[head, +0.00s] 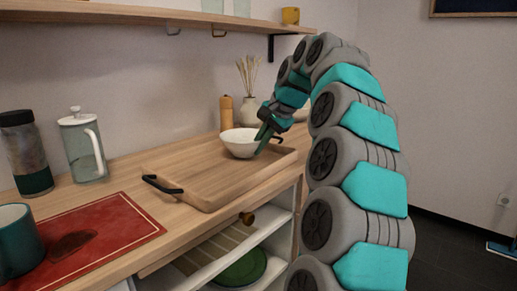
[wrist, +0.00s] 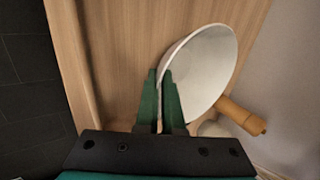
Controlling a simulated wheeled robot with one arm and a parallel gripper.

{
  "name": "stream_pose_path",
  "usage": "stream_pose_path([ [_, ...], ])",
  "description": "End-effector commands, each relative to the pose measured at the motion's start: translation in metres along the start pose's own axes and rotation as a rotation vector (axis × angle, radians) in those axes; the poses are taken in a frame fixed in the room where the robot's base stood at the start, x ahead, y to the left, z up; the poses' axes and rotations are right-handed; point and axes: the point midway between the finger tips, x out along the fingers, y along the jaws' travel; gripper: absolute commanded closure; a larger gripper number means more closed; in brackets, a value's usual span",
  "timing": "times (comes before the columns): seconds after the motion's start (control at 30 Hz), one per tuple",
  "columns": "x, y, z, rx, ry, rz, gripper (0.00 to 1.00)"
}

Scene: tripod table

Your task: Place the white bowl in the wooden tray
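The white bowl (head: 238,146) appears over the far right part of the wooden tray (head: 185,191), roughly upright. I cannot tell whether its base touches the tray floor. My gripper (head: 262,142) reaches down at the bowl's right side. In the wrist view the two green fingers (wrist: 160,98) are close together with the rim of the bowl (wrist: 208,72) between them. The bowl's lower part is partly hidden by the fingers there. The tray has dark handles at both ends, and its near left floor is bare.
A French press (head: 84,148) and a dark jar (head: 27,155) stand behind. A wooden mill (head: 226,113) and a vase (head: 250,110) stand behind the bowl. A shelf (head: 170,16) hangs above.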

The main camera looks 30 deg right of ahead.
Motion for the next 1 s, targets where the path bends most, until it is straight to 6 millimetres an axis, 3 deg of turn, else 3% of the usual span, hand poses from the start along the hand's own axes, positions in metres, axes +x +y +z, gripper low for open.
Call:
stream_pose_path([
  [0.5, 0.0096, 0.0066, 0.0007, 0.000, 0.000, -0.001, 1.00],
  [0.53, 0.0090, 0.0062, 0.0006, 0.000, 0.000, 0.000, 0.92],
  [0.77, 0.0091, 0.0062, 0.0007, 0.000, 0.000, 0.000, 0.66],
  [1.0, 0.0089, 0.0060, 0.0007, 0.000, -0.001, 0.001, 0.65],
])
